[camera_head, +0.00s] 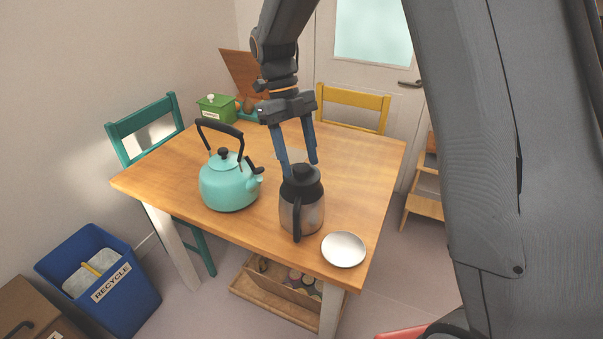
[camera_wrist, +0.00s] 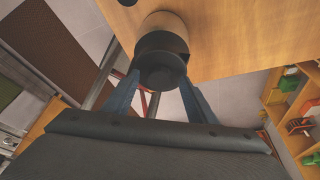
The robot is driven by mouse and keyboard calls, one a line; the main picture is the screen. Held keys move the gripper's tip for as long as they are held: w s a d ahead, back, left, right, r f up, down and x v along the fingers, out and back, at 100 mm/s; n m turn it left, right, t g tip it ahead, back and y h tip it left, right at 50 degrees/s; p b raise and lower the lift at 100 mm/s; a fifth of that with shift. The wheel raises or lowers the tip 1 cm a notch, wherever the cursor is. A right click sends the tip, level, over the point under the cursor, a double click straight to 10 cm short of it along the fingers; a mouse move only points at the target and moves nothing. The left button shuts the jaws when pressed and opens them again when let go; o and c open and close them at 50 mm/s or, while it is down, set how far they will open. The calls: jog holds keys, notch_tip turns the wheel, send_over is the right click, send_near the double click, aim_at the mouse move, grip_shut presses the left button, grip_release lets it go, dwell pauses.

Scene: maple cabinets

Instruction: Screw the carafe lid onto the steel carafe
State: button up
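The steel carafe (camera_head: 311,217) stands upright near the front right of the wooden table, its black handle toward me. The black carafe lid (camera_head: 303,173) sits at the carafe's mouth; I cannot tell whether it is threaded on. My gripper (camera_head: 300,167) points down from above, with one blue finger on each side of the lid. In the wrist view the lid (camera_wrist: 160,71) lies between the fingertips (camera_wrist: 160,83), which appear to touch its edges, with the carafe (camera_wrist: 162,20) beyond it. The contact on the far side is partly hidden.
A turquoise kettle (camera_head: 229,187) stands just left of the carafe, its spout toward it. A white saucer (camera_head: 344,249) lies at the front right of the table (camera_head: 355,155). A green box (camera_head: 216,108) is at the back left. The table's right side is clear.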

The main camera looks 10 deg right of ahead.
jog(key=b+v, duration=0.1)
jog(key=v, duration=0.6)
jog(key=shift+r, duration=0.35)
jog(key=shift+w+a, duration=0.1)
dwell(0.7)
